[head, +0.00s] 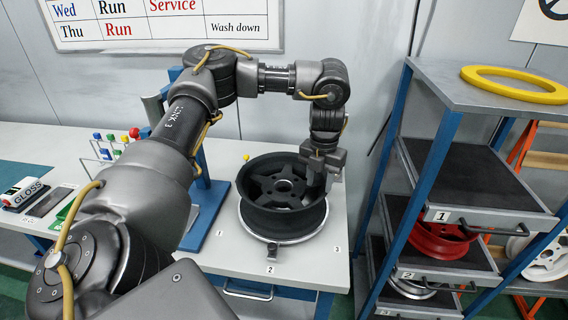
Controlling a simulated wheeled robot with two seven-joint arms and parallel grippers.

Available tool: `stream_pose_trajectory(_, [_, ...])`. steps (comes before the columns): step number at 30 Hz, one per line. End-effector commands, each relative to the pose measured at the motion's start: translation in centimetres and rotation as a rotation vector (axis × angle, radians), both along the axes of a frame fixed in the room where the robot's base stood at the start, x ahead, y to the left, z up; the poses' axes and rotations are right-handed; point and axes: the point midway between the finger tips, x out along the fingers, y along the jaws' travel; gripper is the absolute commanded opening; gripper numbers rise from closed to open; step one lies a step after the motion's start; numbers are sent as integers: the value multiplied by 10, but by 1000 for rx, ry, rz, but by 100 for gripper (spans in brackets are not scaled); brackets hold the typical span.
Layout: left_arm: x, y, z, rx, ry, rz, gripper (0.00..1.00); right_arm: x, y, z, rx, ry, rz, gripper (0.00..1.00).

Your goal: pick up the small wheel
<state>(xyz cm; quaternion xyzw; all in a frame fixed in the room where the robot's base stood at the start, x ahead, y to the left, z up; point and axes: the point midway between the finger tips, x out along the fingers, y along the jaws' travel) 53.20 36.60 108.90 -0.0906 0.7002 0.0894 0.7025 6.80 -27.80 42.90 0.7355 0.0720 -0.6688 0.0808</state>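A black five-spoke wheel (268,216) lies flat on a round silver plate (286,240) at the spot marked 2 on the grey bench. My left gripper (322,181) points down at the wheel's right rim. One finger reaches inside the rim; the other is close to its outer side. Whether the fingers press on the rim I cannot tell. Which wheel is the small one is not clear from this view. My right gripper is not in view.
A blue post stand (206,207) rises left of the black wheel, partly behind my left arm. A grey shelf rack (452,90) with blue uprights stands at right, with a yellow ring (515,76) on top. A white wheel (545,258) is at far right.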

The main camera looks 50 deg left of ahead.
Motion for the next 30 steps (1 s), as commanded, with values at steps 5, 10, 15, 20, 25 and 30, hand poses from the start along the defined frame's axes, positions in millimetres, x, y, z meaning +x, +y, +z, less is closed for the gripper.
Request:
stream_pose_trajectory(5, [1,-2,-28,-1,3,-2,39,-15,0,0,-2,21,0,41])
stream_pose_trajectory(10, [0,-1,-37,0,0,0,39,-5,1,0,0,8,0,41])
stream_pose_trajectory(15, [0,-1,-42,-1,3,1,39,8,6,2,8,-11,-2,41])
stream_pose_trajectory(20, [0,-2,-62,0,4,2,39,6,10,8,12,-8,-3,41])
stream_pose_trajectory(25, [1,-2,-83,0,4,3,39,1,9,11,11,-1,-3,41])
stream_pose_trajectory(30, [1,-2,-90,0,1,3,39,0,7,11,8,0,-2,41])
